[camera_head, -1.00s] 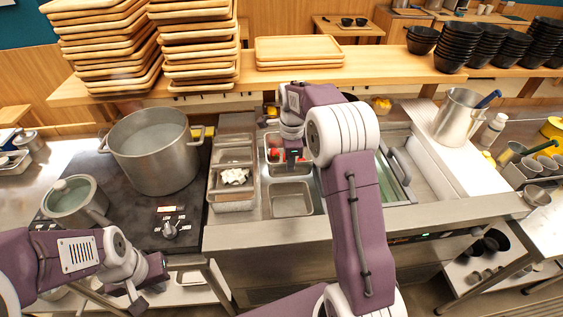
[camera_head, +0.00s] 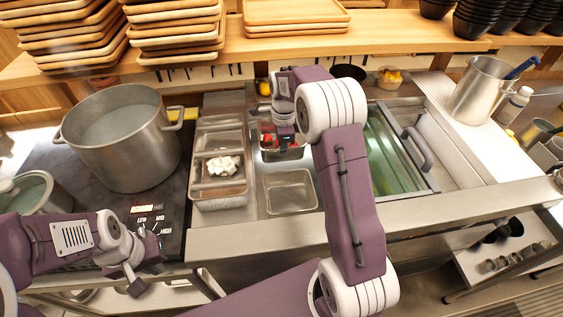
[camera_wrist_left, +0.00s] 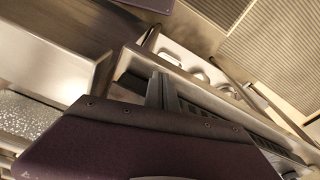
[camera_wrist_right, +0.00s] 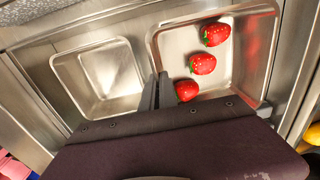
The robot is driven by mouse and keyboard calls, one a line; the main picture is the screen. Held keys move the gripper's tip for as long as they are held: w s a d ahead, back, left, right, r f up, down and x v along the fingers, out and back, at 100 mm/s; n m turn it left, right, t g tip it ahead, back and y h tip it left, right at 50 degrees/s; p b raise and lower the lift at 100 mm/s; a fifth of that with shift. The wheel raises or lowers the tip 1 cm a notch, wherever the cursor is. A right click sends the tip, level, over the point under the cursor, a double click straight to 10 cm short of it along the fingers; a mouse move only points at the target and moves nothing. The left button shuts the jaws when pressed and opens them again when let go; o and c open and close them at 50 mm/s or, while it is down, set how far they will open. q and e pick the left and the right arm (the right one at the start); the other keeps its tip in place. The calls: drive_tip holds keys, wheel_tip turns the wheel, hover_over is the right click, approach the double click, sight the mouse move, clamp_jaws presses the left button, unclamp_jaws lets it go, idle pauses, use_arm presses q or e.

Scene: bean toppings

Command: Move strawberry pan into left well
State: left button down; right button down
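The strawberry pan (camera_wrist_right: 258,55) is a metal pan with red strawberries (camera_wrist_right: 203,64) in it; it also shows in the head view (camera_head: 296,154), partly hidden by my right gripper (camera_head: 286,140). In the right wrist view my right gripper's fingers (camera_wrist_right: 156,84) are close together, one on each side of the pan's near rim. They appear shut on that rim. Whether the pan is lifted cannot be told. An empty metal well or pan (camera_head: 290,192) lies in front of it. My left gripper (camera_head: 147,272) is in front of the stove, empty, its fingers together in the left wrist view (camera_wrist_left: 161,90).
A pan with white pieces (camera_head: 220,178) stands left of the empty well. A large pot (camera_head: 125,145) and lidded pot (camera_head: 32,192) sit on the stove. A glass-covered compartment (camera_head: 392,150) lies to the right. Stacked wooden trays (camera_head: 175,30) stand on the shelf behind.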

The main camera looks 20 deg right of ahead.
sight(283, 161)
wheel_tip(283, 161, down, 3)
drive_tip(key=shift+w+f, duration=0.1)
drive_tip(key=shift+f, duration=0.1)
wheel_tip(283, 161, down, 3)
drive_tip(key=shift+r, duration=0.1)
drive_tip(key=shift+f, duration=0.45)
drive_tip(key=c, duration=1.7)
unclamp_jaws()
drive_tip(key=shift+f, duration=0.1)
drive_tip(key=r, duration=0.8)
drive_tip(key=s+r+p, duration=0.1)
drive_tip(key=r, duration=0.3)
drive_tip(key=shift+r, duration=0.15)
